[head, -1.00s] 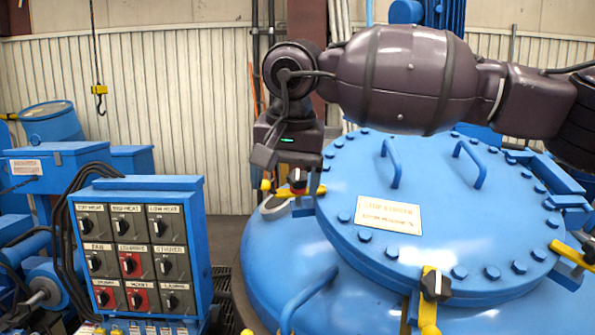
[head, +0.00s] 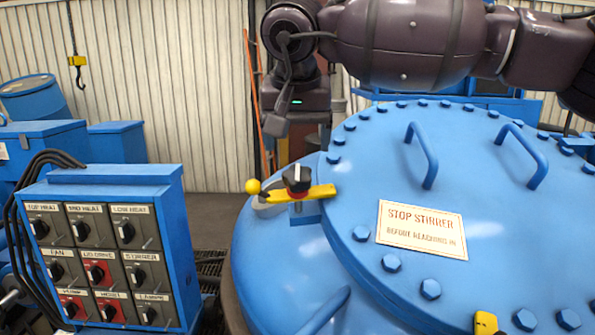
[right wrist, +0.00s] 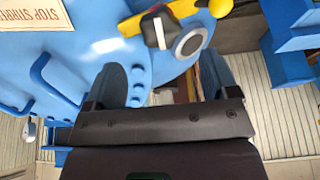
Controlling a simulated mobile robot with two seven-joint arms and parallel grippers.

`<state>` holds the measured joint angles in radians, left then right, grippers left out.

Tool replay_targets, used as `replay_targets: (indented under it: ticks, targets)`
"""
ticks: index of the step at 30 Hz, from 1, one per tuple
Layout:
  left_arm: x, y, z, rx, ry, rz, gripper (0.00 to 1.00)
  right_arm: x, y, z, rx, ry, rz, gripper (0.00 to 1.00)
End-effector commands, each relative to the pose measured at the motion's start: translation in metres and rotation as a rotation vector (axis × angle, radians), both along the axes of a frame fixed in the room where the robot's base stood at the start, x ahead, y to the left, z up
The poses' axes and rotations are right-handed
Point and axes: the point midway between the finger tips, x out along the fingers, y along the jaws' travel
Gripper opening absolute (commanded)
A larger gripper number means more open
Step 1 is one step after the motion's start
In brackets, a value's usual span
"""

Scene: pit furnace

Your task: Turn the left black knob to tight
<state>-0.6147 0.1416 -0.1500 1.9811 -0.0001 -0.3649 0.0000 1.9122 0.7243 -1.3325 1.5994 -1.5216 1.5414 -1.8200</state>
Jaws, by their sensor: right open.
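The left black knob (head: 296,178) sits on a yellow clamp bar (head: 318,192) at the left edge of the round blue lid (head: 365,180). It has a red collar below it. In the right wrist view the knob (right wrist: 155,27), with a white line on it, shows near the top, beyond the fingertips. My right gripper (head: 300,122) is above and behind the knob in the head view, apart from it. In the right wrist view my right gripper (right wrist: 165,75) is open with nothing between its fingers. My left gripper is not in view.
A blue control box (head: 178,240) with several labelled switches stands at the left. The lid carries two blue handles (head: 424,155), a "stop stirrer" plate (head: 421,229) and bolts around its rim. A yellow hook (head: 77,61) hangs at the far left.

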Motion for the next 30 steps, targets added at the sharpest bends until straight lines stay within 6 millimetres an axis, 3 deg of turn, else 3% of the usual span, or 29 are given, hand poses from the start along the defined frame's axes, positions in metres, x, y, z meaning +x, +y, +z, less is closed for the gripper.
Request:
replay_targets:
  ticks: [6,12,18,27,30]
  targets:
    - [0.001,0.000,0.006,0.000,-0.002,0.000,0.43,0.015,-0.001,-0.037,-0.002,0.004,-0.001,0.80]
    - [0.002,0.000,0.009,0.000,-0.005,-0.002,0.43,0.025,-0.001,-0.061,0.000,0.002,0.000,0.80]
    - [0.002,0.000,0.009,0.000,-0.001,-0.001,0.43,0.030,-0.001,-0.073,0.000,0.001,0.000,0.80]
    - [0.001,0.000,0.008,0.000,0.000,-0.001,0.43,0.031,-0.001,-0.075,0.000,0.001,-0.001,0.80]
    - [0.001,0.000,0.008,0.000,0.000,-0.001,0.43,0.031,-0.001,-0.074,0.000,0.001,-0.001,0.66]
